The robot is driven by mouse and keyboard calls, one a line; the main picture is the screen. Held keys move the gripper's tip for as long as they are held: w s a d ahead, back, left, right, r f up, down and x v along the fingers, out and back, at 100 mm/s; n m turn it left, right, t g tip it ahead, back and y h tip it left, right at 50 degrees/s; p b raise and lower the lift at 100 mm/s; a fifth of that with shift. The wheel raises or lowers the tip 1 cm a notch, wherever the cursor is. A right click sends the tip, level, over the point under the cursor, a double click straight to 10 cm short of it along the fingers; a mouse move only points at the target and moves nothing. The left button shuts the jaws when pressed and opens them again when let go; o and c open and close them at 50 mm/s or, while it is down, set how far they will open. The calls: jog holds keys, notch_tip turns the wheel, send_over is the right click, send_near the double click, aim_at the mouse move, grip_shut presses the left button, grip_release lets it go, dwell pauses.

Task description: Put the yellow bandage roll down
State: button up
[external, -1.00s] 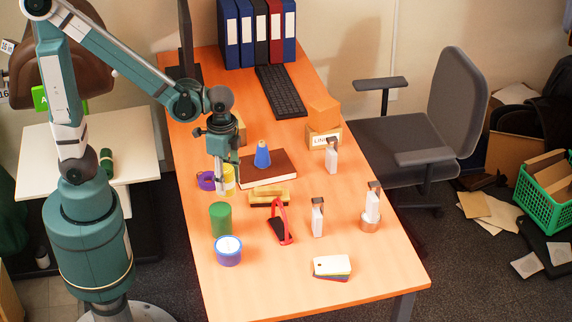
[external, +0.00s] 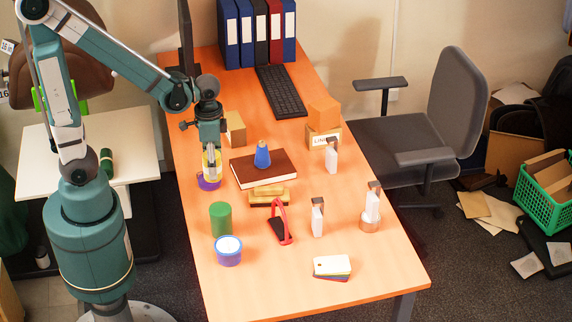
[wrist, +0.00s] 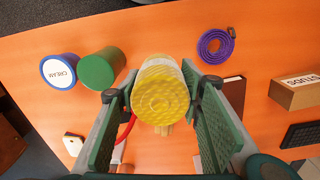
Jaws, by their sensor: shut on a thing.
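The yellow bandage roll (external: 211,162) is held in my gripper (external: 211,155) over the left side of the orange desk (external: 330,220). In the wrist view the yellow roll (wrist: 160,92) sits between the two green finger pads of my gripper (wrist: 163,100), its ribbed round end facing the camera. My gripper is shut on it. In the external view the roll overlaps a purple coiled strap (external: 208,184); in the wrist view this strap (wrist: 215,46) lies apart from it, to the right. The roll's height above the desk is hard to tell.
A green cylinder (external: 220,218) and a blue cream jar (external: 228,251) stand nearer the front. A brown book (external: 264,171) with a blue cone on it lies to the right. A wooden brush (external: 268,195) and a cardboard box (external: 235,128) are close. Bare desk lies in front of the strap.

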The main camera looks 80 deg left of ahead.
jog(key=shift+s+f, duration=0.1)
jog(key=shift+f, duration=1.6)
jog(key=shift+f+b, duration=0.95)
jog(key=shift+f, duration=1.95)
jog(key=shift+f, duration=0.1)
jog(key=shift+f+b, duration=0.7)
jog(key=shift+f, duration=1.3)
jog(key=shift+f, duration=0.15)
jog(key=o, duration=0.6)
jog(key=shift+c, duration=0.2)
jog(key=o, duration=0.3)
jog(key=shift+o, duration=0.2)
